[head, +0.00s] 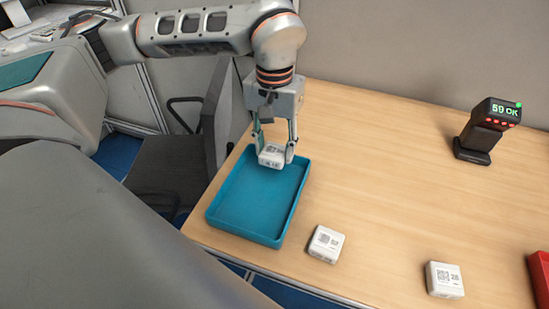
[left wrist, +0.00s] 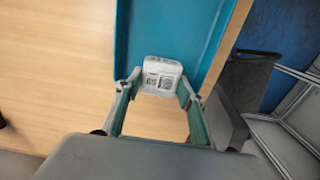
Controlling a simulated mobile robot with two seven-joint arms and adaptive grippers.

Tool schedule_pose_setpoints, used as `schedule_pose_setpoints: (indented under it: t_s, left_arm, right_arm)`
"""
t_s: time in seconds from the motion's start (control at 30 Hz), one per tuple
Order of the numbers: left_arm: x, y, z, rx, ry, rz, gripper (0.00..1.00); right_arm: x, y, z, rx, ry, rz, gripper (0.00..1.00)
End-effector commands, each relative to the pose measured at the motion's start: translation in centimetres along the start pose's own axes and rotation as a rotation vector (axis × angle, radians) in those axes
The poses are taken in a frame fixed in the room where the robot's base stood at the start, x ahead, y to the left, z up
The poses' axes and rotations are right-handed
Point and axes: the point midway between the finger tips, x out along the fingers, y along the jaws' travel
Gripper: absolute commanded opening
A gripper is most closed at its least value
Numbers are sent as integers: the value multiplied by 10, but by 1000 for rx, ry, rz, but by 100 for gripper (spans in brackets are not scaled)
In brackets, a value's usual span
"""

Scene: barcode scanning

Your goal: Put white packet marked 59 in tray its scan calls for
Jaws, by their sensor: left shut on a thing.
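My left gripper (head: 273,150) is shut on a white packet (head: 271,156), which has a printed code on top; its number is too small to read. The packet is at the far end of the teal tray (head: 255,203), overlapping its back rim in the head view. In the left wrist view the packet (left wrist: 161,76) sits between the fingers of my left gripper (left wrist: 160,88), with the teal tray (left wrist: 190,35) beyond it. The tray looks empty. The scanner (head: 487,128) shows "59 OK" with a green light. My right gripper is not in view.
A white packet (head: 326,243) lies right of the teal tray, and one marked 28 (head: 444,279) lies farther right. A red tray (head: 542,270) is cut off at the right edge. The table (head: 390,170) is clear between the teal tray and scanner.

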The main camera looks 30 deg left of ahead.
Motion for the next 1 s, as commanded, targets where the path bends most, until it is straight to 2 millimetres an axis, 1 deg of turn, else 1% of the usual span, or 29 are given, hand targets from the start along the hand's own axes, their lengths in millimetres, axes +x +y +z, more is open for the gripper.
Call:
schedule_pose_setpoints:
  t_s: [0.13,0.33,0.6,0.73,0.77,0.8,1.0]
  left_arm:
    - [11,0,0,0,-1,0,13]
    - [37,0,0,1,-2,0,13]
    - [38,0,0,1,1,1,13]
    - [42,0,0,1,0,0,13]
    - [42,0,0,0,0,0,46]
    - [41,0,0,0,0,0,55]
    - [41,0,0,0,0,0,55]
  right_arm:
    - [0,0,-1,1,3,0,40]
    - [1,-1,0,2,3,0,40]
    - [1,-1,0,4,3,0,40]
    - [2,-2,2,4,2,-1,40]
    - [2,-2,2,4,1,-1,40]
    - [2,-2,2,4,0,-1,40]
    - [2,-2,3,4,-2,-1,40]
